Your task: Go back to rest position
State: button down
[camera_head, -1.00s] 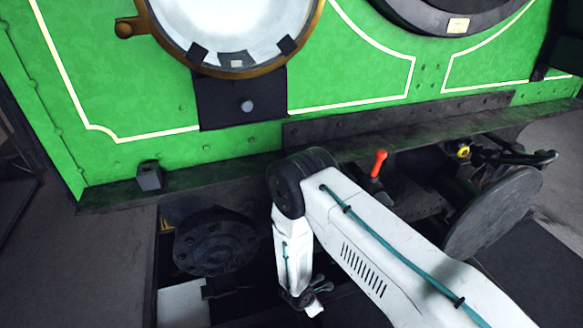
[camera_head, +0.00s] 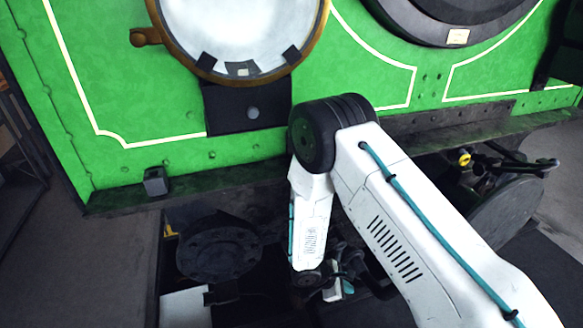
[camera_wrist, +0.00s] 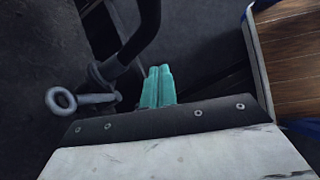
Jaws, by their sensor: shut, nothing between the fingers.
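My gripper (camera_wrist: 160,78) shows in the wrist view as two teal fingers pressed side by side, shut and empty. In the head view, my white arm reaches in from the lower right, bends at a dark joint, and points down in front of the green tram. The wrist end is low in front of the tram, and the fingertips are hard to make out there. In the wrist view, a dark hook or hose (camera_wrist: 138,38) and a grey metal eye ring (camera_wrist: 61,101) are just left of the fingers; I see no clear contact.
The green tram front (camera_head: 350,70) has a dark ledge (camera_head: 130,195) along its bottom. A round left buffer (camera_head: 220,248) and a right buffer (camera_head: 508,214) stick out below. A wooden-planked surface (camera_wrist: 297,55) with a pale edge is at the wrist view's right.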

jog(key=s+d+r+m+g, duration=0.1)
jog(key=s+d+r+m, duration=0.15)
jog(key=r, duration=0.65)
jog(key=s+d+r+m+g+y, duration=0.1)
jog(key=r+m+g, duration=0.15)
jog(key=r, duration=0.55)
jog(key=s+d+r+m+g, duration=0.15)
jog(key=r+m, duration=0.25)
jog(key=r, duration=0.5)
jog(key=s+d+r+m+t+y, duration=0.2)
jog(key=s+r+m+y, duration=0.1)
jog(key=s+r, duration=0.6)
jog(key=s+d+r+m+t+y, duration=0.2)
jog(key=s+r, duration=0.8)
jog(key=r, duration=0.5)
jog(key=m+t+y, duration=0.1)
jog(key=m+y, duration=0.1)
jog(key=m, duration=0.1)
jog(key=shift+d+m, duration=0.2)
jog(key=shift+m, duration=0.1)
